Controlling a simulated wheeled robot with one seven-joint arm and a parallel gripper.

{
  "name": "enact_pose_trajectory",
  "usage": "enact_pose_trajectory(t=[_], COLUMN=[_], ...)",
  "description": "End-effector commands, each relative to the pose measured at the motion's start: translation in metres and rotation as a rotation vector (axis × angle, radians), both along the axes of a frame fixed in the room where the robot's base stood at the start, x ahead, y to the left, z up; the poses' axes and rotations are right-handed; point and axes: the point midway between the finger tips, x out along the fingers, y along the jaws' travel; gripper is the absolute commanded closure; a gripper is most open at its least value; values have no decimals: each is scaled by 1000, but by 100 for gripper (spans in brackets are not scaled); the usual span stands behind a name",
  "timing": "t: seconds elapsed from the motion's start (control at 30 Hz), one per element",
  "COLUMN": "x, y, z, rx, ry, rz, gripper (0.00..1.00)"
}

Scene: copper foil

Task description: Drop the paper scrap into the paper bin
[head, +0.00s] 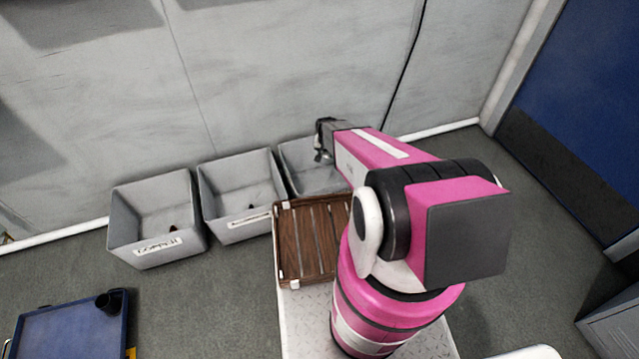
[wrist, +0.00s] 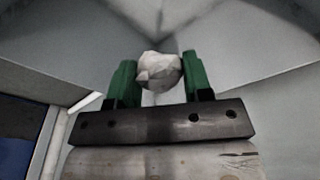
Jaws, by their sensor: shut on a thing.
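My gripper (wrist: 160,75) has green fingers closed on the paper scrap (wrist: 159,70), a crumpled whitish ball between the fingertips in the wrist view. In the head view my gripper (head: 321,152) hangs over the rightmost of three grey bins (head: 293,155); I cannot make out the scrap there. The front of that bin is hidden behind the wooden tray and my arm, so its label does not show. In the wrist view, grey walls (wrist: 225,40) meeting in a corner lie behind the scrap.
A slatted wooden tray (head: 279,245) sits before the right bin. A blue tray (head: 60,335) with a dark cup (head: 108,302) is lower left.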

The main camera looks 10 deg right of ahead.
Motion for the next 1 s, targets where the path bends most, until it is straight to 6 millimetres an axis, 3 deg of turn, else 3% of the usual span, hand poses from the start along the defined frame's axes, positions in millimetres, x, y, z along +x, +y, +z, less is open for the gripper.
enact_pose_trajectory(t=[0.2, 0.53, 0.57, 0.6, 0.67, 1.0], x=[0, 0, 0, 0, 0, -1], y=[0, 0, 0, 0, 0, 0], z=[-23, -27, -27, -27, -27, -23], rx=[-1, 0, 0, 0, 0, 0], ry=[1, 0, 0, 0, 0, 0], rz=[0, 0, 0, 0, 0, 0], gripper=[76, 76, 51, 38, 25, 25])
